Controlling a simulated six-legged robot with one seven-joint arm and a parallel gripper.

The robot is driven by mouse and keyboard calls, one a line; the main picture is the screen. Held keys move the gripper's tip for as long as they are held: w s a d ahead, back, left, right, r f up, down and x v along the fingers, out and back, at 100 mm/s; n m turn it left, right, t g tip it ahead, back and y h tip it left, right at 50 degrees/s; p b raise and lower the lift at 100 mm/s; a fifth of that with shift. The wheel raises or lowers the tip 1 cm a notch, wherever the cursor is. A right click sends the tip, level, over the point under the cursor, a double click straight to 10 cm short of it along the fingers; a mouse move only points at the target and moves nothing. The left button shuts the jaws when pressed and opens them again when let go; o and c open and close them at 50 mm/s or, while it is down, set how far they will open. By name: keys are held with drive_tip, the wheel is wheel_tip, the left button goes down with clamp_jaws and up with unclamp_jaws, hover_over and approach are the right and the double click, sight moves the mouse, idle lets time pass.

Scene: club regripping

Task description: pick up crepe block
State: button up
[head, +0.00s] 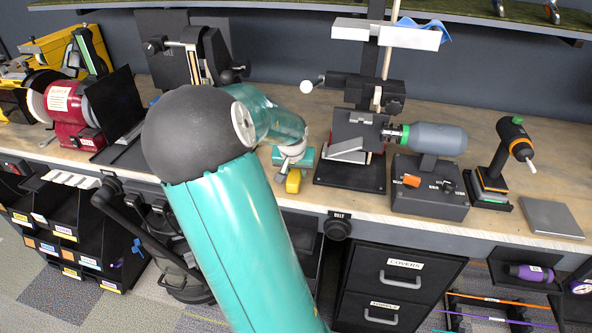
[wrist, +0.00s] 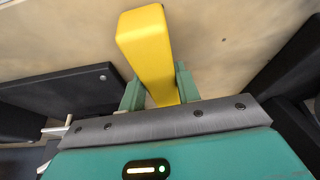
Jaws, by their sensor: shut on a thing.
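The crepe block looks like a yellow, round-edged bar in the wrist view (wrist: 146,42). In the head view only a short yellow end (head: 293,182) shows below my gripper (head: 291,165), over the front part of the wooden bench. My gripper is shut on the block in the wrist view (wrist: 160,88), with one green finger on each side of it. The block's far end sticks out beyond the fingers. I cannot tell whether the block touches the bench. My teal arm hides some of the bench.
A red grinder (head: 72,110) stands left. Drawers (head: 395,285) are below.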

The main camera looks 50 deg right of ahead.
drive_tip(key=shift+r, duration=0.45)
wheel_tip(320, 180, up, 2)
drive_tip(key=shift+r, duration=0.2)
drive_tip(key=w+a+r, duration=0.4)
drive_tip(key=a+r, duration=0.5)
drive_tip(key=a, duration=0.4)
drive_tip(key=shift+w+a+r, duration=0.15)
drive_tip(key=shift+r, duration=0.15)
drive_tip(key=shift+o, duration=1)
drive_tip(key=c, duration=0.3)
